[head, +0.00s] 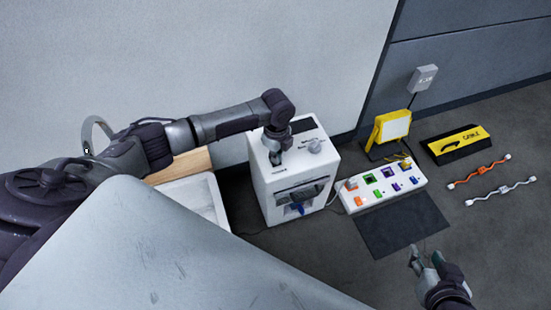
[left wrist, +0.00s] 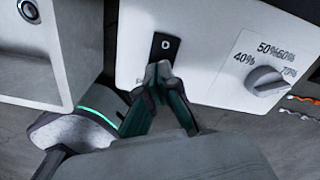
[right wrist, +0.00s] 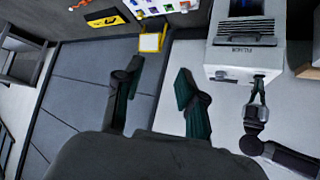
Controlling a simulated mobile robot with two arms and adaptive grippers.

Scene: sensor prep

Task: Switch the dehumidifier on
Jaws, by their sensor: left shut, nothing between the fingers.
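The white dehumidifier (head: 263,190) stands on the floor in the middle of the head view, with a dark grille on top and a front opening. It also shows in the right wrist view (right wrist: 225,57). In the left wrist view its panel has a black rocker switch (left wrist: 165,46) with a white mark, and a grey dial (left wrist: 266,81) marked in percentages. My left gripper (head: 274,158) is shut and empty, its fingertips (left wrist: 160,68) at the switch's near end, partly hiding it. I cannot tell whether they touch. My right gripper (head: 421,256) is open and empty, away from the dehumidifier.
A white power strip (head: 365,203) with colored switches lies right of the dehumidifier, beside a dark mat (head: 405,225). Beyond are a yellow work lamp (head: 380,130), a yellow-black box (head: 458,142) and two cables. A white basin (head: 203,193) stands to the left.

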